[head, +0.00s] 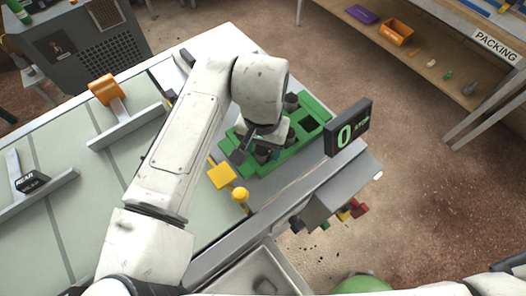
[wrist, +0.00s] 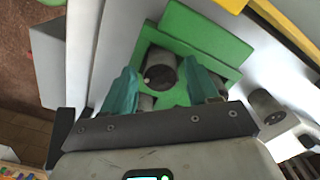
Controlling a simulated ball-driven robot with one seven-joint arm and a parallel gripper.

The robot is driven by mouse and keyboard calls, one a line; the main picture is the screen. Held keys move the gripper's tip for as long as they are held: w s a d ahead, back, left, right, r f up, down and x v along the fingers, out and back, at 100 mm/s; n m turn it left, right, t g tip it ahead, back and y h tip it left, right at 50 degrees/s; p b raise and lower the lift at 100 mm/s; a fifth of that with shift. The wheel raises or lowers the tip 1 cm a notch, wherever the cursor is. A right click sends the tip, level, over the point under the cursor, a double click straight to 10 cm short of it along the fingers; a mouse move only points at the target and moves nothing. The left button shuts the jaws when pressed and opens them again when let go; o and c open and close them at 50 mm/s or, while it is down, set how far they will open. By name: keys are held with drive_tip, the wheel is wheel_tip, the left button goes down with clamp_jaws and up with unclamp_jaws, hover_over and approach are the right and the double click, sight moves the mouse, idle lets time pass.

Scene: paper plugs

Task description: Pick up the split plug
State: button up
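A green tray (head: 312,104) with square pockets holds several dark grey cylindrical plugs. One plug (head: 291,101) stands near its far side, and another (head: 262,154) is partly hidden under my gripper (head: 258,143). In the wrist view, a grey plug (wrist: 160,70) with a dark round mark on its end sits in a pocket of the green tray (wrist: 208,32). My open teal fingers (wrist: 159,72) are on either side of this plug, with gaps visible. More grey plugs show partly behind the fingers. I cannot tell which plug is split.
A display reading 0 (head: 347,129) stands right of the tray. A yellow block (head: 221,175) and yellow knob (head: 240,194) are near its front left. A packing shelf (head: 430,62) stands across the floor.

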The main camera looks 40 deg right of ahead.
drive_tip(key=c, duration=0.9)
